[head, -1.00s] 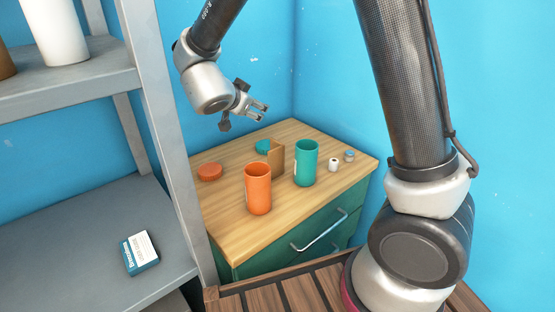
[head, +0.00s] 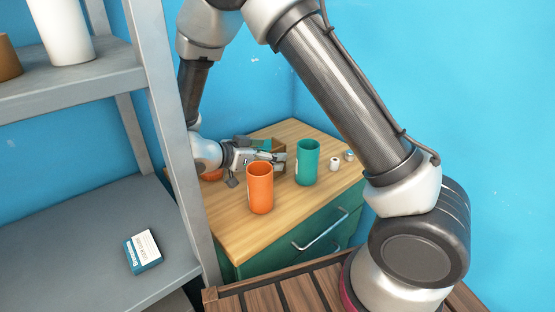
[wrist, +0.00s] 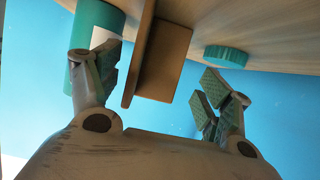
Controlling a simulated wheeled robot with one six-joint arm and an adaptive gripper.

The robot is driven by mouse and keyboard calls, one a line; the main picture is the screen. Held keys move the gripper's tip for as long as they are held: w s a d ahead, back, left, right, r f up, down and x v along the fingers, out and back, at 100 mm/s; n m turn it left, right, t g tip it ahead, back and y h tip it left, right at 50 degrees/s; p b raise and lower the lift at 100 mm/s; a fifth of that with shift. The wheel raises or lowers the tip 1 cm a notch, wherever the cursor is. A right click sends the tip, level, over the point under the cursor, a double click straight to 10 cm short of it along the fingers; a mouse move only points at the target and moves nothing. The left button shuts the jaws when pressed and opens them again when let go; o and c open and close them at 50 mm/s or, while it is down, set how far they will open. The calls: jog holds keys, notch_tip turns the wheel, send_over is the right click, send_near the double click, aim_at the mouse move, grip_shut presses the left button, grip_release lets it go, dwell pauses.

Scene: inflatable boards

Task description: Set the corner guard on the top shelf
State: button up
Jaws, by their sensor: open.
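The corner guard, a brown L-shaped piece (head: 279,145), stands on the wooden top of a green cabinet, partly hidden behind my gripper in the head view. My gripper (head: 276,158) is open and low over the cabinet top. In the wrist view the corner guard (wrist: 165,58) lies between the spread fingers of my gripper (wrist: 158,80), with a gap visible on each side. The top shelf (head: 110,76) is the upper grey board at the left. It bears a white cylinder (head: 63,32) and a brown object (head: 8,60) at the picture edge.
An orange canister (head: 260,188) stands close in front of my gripper. A teal canister (head: 307,162) stands right of the guard. A teal lid (wrist: 226,56), an orange lid (head: 212,175) and two small items (head: 335,164) are nearby. A box (head: 143,251) lies on the lower shelf.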

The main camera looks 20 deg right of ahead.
jog(key=x, duration=0.3)
jog(key=shift+f, duration=0.1)
jog(key=c, duration=1.1)
